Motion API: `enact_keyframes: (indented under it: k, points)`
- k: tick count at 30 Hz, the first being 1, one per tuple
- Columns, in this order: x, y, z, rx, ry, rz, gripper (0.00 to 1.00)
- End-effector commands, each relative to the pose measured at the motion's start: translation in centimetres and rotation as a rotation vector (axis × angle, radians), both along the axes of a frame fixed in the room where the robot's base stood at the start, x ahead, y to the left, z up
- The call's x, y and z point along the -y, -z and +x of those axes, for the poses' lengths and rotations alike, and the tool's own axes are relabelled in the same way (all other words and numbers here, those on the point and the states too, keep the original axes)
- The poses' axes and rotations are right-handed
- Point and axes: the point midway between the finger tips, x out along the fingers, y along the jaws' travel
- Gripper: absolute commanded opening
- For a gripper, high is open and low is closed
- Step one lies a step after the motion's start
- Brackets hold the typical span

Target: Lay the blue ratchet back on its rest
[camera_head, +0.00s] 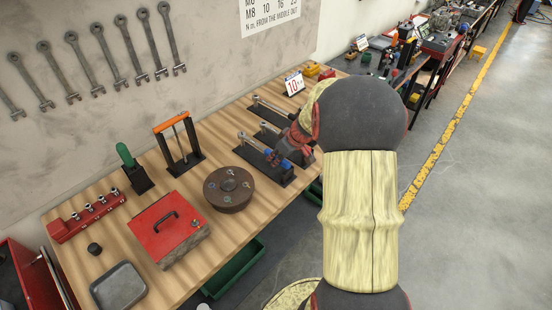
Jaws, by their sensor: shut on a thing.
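The blue ratchet (271,155) has a silver shaft and a blue band. It is at the front black rest (262,166) on the wooden bench, roughly lined up with its length. I cannot tell whether it touches the rest or is held just above it. My gripper (286,150), red and dark, is at the ratchet's right part, shut on it. The fingertips are small and partly hidden by my arm.
Two more rests with tools stand behind, one holding a silver ratchet (268,106). A brown round disc (229,188) lies to the left. A red box (168,228) stands further left. A white number card (294,84) stands at the back.

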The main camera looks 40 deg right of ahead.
Motion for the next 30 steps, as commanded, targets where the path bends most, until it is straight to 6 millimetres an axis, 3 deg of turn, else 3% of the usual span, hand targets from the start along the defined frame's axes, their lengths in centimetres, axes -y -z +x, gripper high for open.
enact_keyframes:
  k: [22, 23, 30]
  points:
    - [0.0, 1.9, 0.1, 0.002, 0.000, -0.001, 0.00]
    - [0.0, 1.8, 0.1, 0.002, 0.000, -0.001, 0.19]
    - [0.0, 1.8, 0.0, 0.001, 0.000, 0.000, 0.33]
